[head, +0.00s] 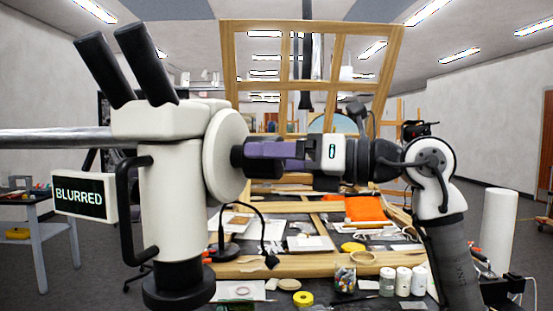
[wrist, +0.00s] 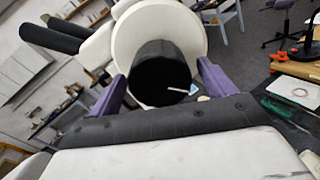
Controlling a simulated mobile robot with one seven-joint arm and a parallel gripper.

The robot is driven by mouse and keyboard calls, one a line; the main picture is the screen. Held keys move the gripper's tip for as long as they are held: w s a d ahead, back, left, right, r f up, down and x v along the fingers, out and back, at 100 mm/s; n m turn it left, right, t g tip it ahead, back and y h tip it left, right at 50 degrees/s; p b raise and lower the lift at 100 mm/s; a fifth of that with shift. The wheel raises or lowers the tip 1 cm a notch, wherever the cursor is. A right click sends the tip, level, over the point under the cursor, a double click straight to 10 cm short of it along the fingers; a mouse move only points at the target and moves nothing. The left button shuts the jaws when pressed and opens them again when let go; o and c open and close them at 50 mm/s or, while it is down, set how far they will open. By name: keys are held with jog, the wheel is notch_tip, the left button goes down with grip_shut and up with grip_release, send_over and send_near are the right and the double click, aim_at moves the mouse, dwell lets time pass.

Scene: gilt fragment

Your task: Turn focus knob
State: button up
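The black focus knob (head: 237,160) sticks out from the round cream housing (head: 226,157) of the microscope (head: 170,180). In the wrist view the knob (wrist: 160,72) shows a short white mark low on its face. My gripper (head: 250,158) reaches in level from the right, its tips at the knob. In the wrist view its purple fingers stand one on each side of the knob, apart, with narrow gaps showing; I see no clear contact. A sign (head: 80,197) on the microscope's left reads "BLURRED".
A wooden frame (head: 312,87) stands behind my arm. The cluttered bench below holds a black lamp (head: 229,249), a jar of coloured bits (head: 345,280), white bottles (head: 403,281) and yellow tape (head: 303,298). A grey bar (head: 55,138) runs left from the microscope.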

jog(key=shift+d, duration=0.1)
jog(key=b+v, duration=0.2)
jog(key=v, duration=1.1)
jog(key=shift+d+b, duration=0.35)
jog(key=shift+s, duration=0.1)
dwell(1.3)
